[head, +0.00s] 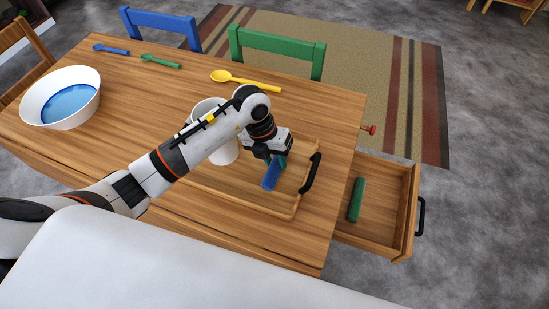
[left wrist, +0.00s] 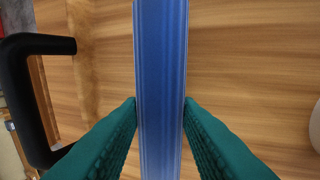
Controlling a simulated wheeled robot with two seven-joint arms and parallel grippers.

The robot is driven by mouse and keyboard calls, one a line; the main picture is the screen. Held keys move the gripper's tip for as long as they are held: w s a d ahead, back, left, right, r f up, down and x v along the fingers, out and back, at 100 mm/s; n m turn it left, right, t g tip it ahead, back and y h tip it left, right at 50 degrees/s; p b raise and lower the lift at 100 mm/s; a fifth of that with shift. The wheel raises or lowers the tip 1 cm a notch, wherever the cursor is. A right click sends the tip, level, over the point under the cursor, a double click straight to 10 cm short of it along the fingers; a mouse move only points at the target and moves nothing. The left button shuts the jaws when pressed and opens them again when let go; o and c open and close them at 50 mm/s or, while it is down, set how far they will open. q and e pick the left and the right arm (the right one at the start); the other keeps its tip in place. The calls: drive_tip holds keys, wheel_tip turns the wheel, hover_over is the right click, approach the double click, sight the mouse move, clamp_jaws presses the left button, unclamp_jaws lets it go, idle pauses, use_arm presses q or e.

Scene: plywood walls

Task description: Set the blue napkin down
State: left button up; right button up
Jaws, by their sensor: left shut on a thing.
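The blue napkin (head: 270,178) is a narrow folded or rolled strip. My left gripper (head: 277,164) is shut on it, over the right part of the wooden tray (head: 225,184) on the table. In the left wrist view the blue napkin (left wrist: 161,70) runs up the middle between the two green fingers (left wrist: 160,115). The tray's black handle (left wrist: 40,60) is at the left of that view. I cannot tell whether the napkin touches the tray. My right gripper is not in view.
A white container (head: 224,152) stands behind my left arm. An open drawer (head: 385,225) at the right holds a green strip (head: 356,200). A white bowl (head: 62,98), a blue spoon (head: 110,49), a green spoon (head: 160,61) and a yellow spoon (head: 245,80) are on the table (head: 130,95).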

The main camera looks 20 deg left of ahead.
use_arm(q)
drive_tip(key=shift+f, duration=0.35)
drive_tip(key=shift+f, duration=0.1)
drive_tip(key=shift+f, duration=0.1)
drive_tip(key=o, duration=1)
drive_tip(key=shift+c, duration=0.2)
drive_tip(key=b+v, duration=0.1)
drive_tip(key=v, duration=1.1)
drive_tip(key=shift+r, duration=0.3)
